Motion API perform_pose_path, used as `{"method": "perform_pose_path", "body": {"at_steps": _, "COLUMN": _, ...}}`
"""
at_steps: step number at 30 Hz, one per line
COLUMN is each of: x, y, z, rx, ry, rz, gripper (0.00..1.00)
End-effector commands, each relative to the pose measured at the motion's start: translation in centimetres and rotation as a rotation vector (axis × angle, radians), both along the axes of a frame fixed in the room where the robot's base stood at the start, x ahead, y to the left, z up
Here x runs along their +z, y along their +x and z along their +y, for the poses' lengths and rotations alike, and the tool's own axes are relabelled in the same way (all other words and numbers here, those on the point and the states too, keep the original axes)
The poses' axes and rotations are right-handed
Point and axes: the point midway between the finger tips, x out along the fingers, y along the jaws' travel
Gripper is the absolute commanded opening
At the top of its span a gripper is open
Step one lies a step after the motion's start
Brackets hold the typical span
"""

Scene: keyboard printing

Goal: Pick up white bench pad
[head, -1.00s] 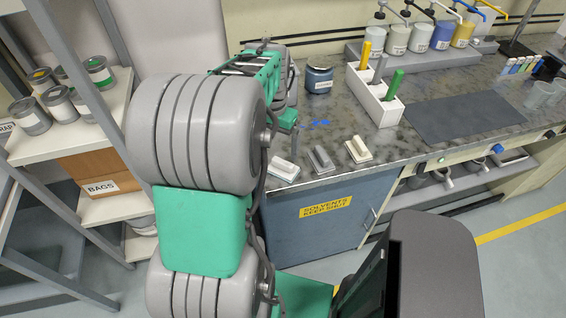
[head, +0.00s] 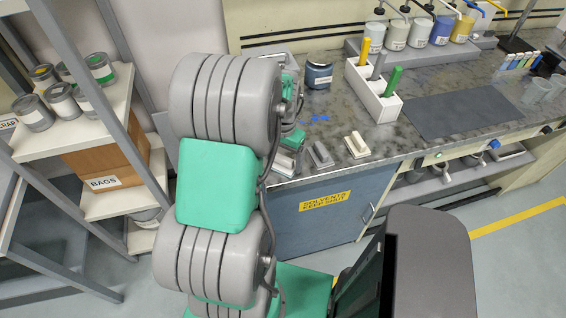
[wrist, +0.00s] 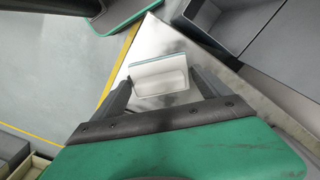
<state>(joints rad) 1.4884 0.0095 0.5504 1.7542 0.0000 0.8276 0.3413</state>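The white bench pad (head: 281,164) lies at the bench's front edge, leftmost of three pads, partly hidden by my arm in the head view. In the wrist view the pad (wrist: 160,80) is pale with a thin teal edge, lying between my two fingers. My gripper (wrist: 163,92) is open, with a finger on each side of the pad and visible gaps. How far the fingertips are above the bench is hard to tell. In the head view, my gripper end is just above the pad, mostly hidden by my arm.
A grey pad (head: 320,154) and a cream pad (head: 357,146) lie close to the right. Behind are a dark blue jar (head: 318,76) and a white holder (head: 374,98) with coloured handles. A dark mat (head: 462,110) lies farther right. A can shelf (head: 84,132) stands left.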

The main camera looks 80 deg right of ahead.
Motion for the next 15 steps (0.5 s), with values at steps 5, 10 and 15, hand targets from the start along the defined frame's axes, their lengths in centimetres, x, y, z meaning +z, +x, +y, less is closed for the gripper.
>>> {"method": "perform_pose_path", "body": {"at_steps": 5, "x": 0.02, "y": 0.01, "z": 0.00, "rx": 0.000, "ry": 0.000, "rz": 0.000, "gripper": 0.71}}
{"method": "perform_pose_path", "body": {"at_steps": 10, "x": 0.03, "y": 0.01, "z": 0.00, "rx": 0.000, "ry": 0.000, "rz": 0.000, "gripper": 0.57}}
{"method": "perform_pose_path", "body": {"at_steps": 15, "x": 0.04, "y": 0.01, "z": -0.01, "rx": 0.000, "ry": 0.000, "rz": 0.000, "gripper": 0.44}}
